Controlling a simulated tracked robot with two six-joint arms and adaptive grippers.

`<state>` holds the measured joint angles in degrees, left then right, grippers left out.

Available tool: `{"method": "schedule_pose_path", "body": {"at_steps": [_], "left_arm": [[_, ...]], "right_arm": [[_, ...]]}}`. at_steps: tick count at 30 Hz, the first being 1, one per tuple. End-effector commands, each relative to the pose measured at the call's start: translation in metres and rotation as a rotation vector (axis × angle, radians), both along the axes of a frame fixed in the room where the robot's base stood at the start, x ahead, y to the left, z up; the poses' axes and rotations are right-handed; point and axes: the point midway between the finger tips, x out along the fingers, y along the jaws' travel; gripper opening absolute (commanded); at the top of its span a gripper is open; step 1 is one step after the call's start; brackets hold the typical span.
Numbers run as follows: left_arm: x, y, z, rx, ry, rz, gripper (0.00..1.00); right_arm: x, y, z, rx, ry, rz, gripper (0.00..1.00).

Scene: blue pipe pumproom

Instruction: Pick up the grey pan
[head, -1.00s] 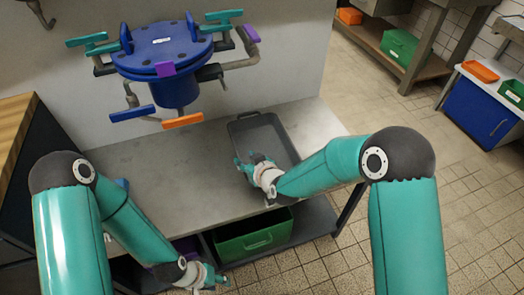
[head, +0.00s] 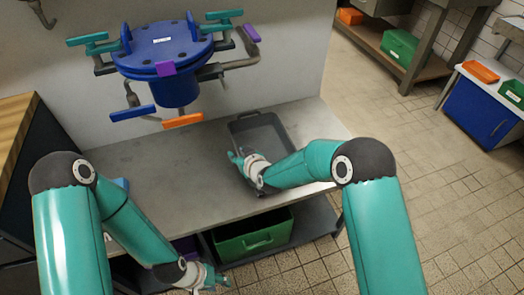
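The grey pan (head: 272,125) is a dark rectangular tray with a handle at its far end. It lies on the metal table (head: 170,180), and my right forearm hides its near right part. My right gripper (head: 234,156) is at the pan's left long side, with its fingers apart and pointing left. I see nothing between them; whether it touches the pan's rim I cannot tell. My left gripper (head: 224,281) is low in front of the table, away from the pan, and appears open and empty.
A blue vessel (head: 165,65) with teal, purple, blue and orange handles hangs on the wall above the table. A green crate (head: 255,236) stands on the shelf below.

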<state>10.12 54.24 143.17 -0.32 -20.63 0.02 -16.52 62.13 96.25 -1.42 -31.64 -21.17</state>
Motion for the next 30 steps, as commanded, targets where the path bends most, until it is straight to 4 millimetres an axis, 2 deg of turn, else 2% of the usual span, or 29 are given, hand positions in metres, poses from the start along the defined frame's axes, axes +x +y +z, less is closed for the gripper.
{"method": "schedule_pose_path", "body": {"at_steps": [1, 5, 23, 30], "left_arm": [[0.000, 0.000, 0.000, 0.000, 0.000, 0.000, 0.40], [0.000, 0.000, 0.000, 0.000, 0.000, 0.000, 0.40], [0.000, 0.000, 0.000, 0.000, 0.000, 0.000, 0.40], [0.000, 0.000, 0.002, 0.000, 0.000, 0.000, 0.40]], "right_arm": [[0.000, 0.000, 0.000, 0.000, 0.000, 0.000, 0.20], [0.000, -0.001, 0.000, 0.000, 0.000, -0.001, 0.00], [0.000, -0.001, 0.002, 0.002, 0.000, -0.002, 0.00], [0.000, -0.001, 0.017, 0.002, 0.000, -0.003, 0.00]]}}
